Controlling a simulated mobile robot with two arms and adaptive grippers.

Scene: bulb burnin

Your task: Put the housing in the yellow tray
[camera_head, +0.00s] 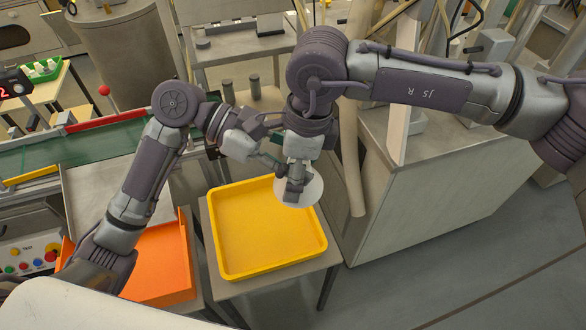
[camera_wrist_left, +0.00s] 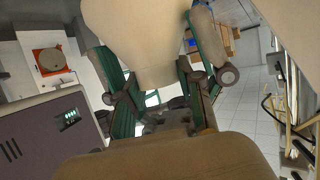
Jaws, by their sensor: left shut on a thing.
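The yellow tray (camera_head: 265,232) stands on a small table in the head view, and its visible floor is empty. A pale round piece, seemingly the housing (camera_head: 313,190), hangs above the tray's upper right corner. My left gripper (camera_head: 277,160) reaches in from the left and is shut on it. In the left wrist view the housing (camera_wrist_left: 140,45) is a large cream shape between the green fingers. My right gripper (camera_head: 294,188) points down in front of the pale piece and hides part of it. I cannot tell whether its fingers touch or grip it.
An orange tray (camera_head: 165,262) stands left of the yellow one. A green conveyor (camera_head: 100,142) runs behind it. A grey cabinet (camera_head: 420,205) stands close on the right. A bench with grey cylinders (camera_head: 255,86) is behind the grippers.

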